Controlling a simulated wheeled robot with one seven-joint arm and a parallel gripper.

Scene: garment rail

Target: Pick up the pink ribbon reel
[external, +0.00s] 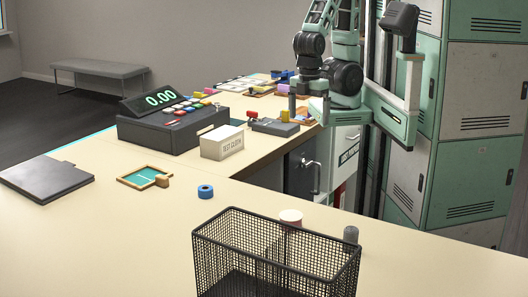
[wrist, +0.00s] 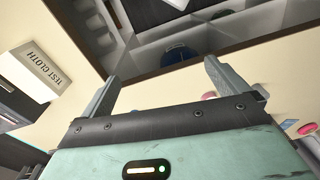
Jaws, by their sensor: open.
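My gripper (external: 309,112) is open over the right edge of the counter, fingers pointing down. In the wrist view its two fingers (wrist: 161,75) stand apart with nothing between them. A small pink round thing (wrist: 208,97) shows beside the right finger, partly hidden, and a pinkish-red round thing (wrist: 307,129) lies farther right. I cannot tell whether either is the pink ribbon reel. In the external view a pale reel-like thing with a reddish side (external: 290,216) stands behind the wire basket; its colour is unclear.
The black wire basket (external: 276,237) stands in front. A blue reel (external: 205,192), a wooden-framed tray (external: 132,179), a test cloth box (external: 222,143) and a cash register (external: 172,128) occupy the counter. A dark-rimmed, divided compartment (wrist: 180,56) lies beyond the fingers in the wrist view. Lockers stand at right.

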